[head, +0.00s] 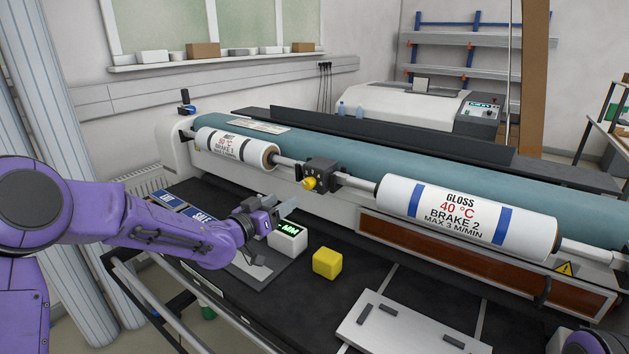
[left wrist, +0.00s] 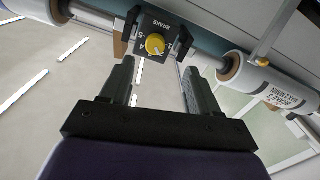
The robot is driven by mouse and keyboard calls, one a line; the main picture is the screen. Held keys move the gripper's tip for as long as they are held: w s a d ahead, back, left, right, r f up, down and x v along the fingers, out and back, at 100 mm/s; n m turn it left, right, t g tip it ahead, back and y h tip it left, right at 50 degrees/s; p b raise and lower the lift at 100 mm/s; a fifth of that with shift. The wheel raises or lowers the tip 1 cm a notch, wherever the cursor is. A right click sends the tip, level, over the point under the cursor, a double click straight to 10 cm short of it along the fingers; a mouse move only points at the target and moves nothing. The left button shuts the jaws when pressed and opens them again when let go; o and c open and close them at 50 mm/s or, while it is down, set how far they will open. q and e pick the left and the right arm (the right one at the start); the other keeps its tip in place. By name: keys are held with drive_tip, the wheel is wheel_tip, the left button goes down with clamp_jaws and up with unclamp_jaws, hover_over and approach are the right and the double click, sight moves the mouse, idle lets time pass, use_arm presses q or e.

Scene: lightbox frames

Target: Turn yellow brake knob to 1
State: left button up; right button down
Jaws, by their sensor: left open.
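The yellow brake knob (head: 309,184) sits on a dark box (head: 321,174) on the shaft between two rolls. In the left wrist view the knob (left wrist: 155,45) shows on a dark plate marked BRAKE, which appears upside down; its scale marks are too small to read surely. My left gripper (head: 279,236) is open and empty, below and left of the knob in the head view. In the left wrist view its fingers (left wrist: 159,64) point toward the knob, apart from it. My right gripper is out of view; only a purple part of my right arm shows at bottom right.
On the dark table are a white box with a green display (head: 288,243), a yellow block (head: 327,263) and a pale plate (head: 410,335).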

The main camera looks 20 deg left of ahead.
sight(306, 186)
use_arm(q)
drive_tip(key=p+x, duration=0.1)
drive_tip(key=x, duration=0.2)
drive_tip(key=p+x, duration=0.1)
drive_tip(key=x, duration=0.2)
drive_tip(key=p+x, duration=0.1)
drive_tip(key=x, duration=0.2)
drive_tip(key=shift+d+r, duration=0.15)
drive_tip(key=shift+d, duration=0.3)
drive_tip(key=shift+w, duration=0.5)
drive_tip(key=shift+s, duration=0.1)
drive_tip(key=shift+c, duration=0.2)
drive_tip(key=c, duration=1)
